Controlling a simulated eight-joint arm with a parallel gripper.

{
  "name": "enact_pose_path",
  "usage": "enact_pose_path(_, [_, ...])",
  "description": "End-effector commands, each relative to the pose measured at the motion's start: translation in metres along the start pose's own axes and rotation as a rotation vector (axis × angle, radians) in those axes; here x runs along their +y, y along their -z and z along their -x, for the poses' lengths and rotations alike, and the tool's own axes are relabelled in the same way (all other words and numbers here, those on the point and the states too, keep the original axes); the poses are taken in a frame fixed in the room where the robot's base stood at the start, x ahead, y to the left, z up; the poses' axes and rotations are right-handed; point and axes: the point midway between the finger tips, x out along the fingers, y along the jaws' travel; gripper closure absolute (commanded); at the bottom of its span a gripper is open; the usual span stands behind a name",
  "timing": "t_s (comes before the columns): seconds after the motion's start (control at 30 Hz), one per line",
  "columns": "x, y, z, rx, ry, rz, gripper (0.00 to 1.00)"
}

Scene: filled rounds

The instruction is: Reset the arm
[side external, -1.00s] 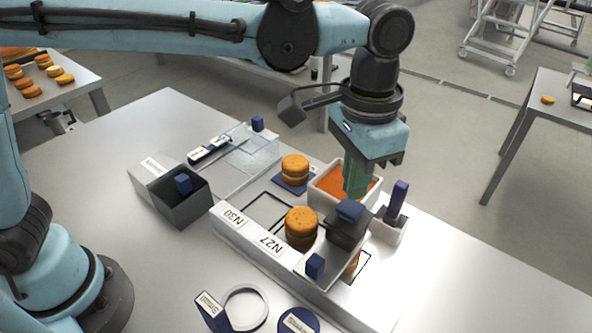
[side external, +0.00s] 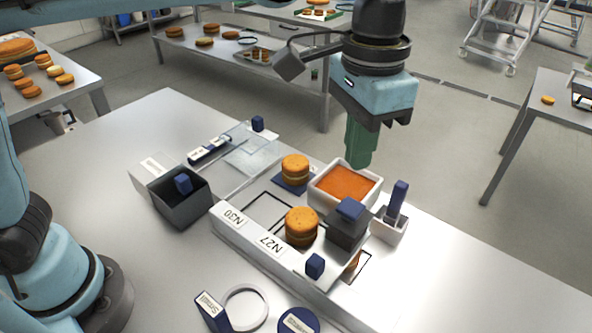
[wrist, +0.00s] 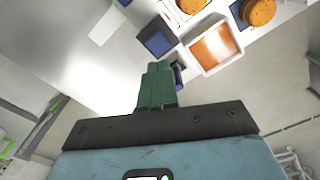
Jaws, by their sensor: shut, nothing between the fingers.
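My gripper (side external: 358,160) is raised above the back right of the work table (side external: 440,270), its green fingers together with nothing between them. It hangs just behind a white tub of orange filling (side external: 347,182) and does not appear to touch it. In the wrist view the shut green fingers (wrist: 155,72) point toward the table, and the tub (wrist: 213,47) lies beyond them to the right.
Filled rounds stand at the tray labelled N27 (side external: 301,226) and on a blue square (side external: 295,168). Near my gripper are a dark box with a blue handle (side external: 347,232) and a white holder with a blue-handled tool (side external: 389,226). A grey bin (side external: 182,205) stands left.

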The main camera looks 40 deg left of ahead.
Motion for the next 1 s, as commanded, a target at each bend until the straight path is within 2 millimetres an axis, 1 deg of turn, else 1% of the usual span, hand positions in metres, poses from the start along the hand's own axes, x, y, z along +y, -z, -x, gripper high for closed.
enact_pose_path(0.07, [-0.012, -0.005, 0.001, 0.02, -0.002, 0.022, 1.0])
enact_pose_path(0.13, [-0.029, -0.012, 0.001, 0.054, -0.004, 0.053, 1.0])
enact_pose_path(0.27, [-0.069, -0.033, -0.002, 0.145, -0.003, 0.132, 1.0])
enact_pose_path(0.3, [-0.081, -0.041, -0.004, 0.175, -0.001, 0.156, 1.0])
enact_pose_path(0.4, [-0.109, -0.062, -0.011, 0.249, 0.01, 0.219, 1.0])
enact_pose_path(0.47, [-0.124, -0.076, -0.016, 0.295, 0.02, 0.256, 1.0])
enact_pose_path(0.6, [-0.155, -0.11, -0.033, 0.397, 0.054, 0.34, 1.0])
enact_pose_path(0.7, [-0.172, -0.134, -0.047, 0.465, 0.084, 0.396, 1.0])
enact_pose_path(0.8, [-0.185, -0.154, -0.061, 0.523, 0.115, 0.442, 1.0])
enact_pose_path(0.9, [-0.194, -0.168, -0.072, 0.565, 0.141, 0.476, 1.0])
enact_pose_path(1.0, [-0.198, -0.176, -0.079, 0.59, 0.157, 0.494, 1.0])
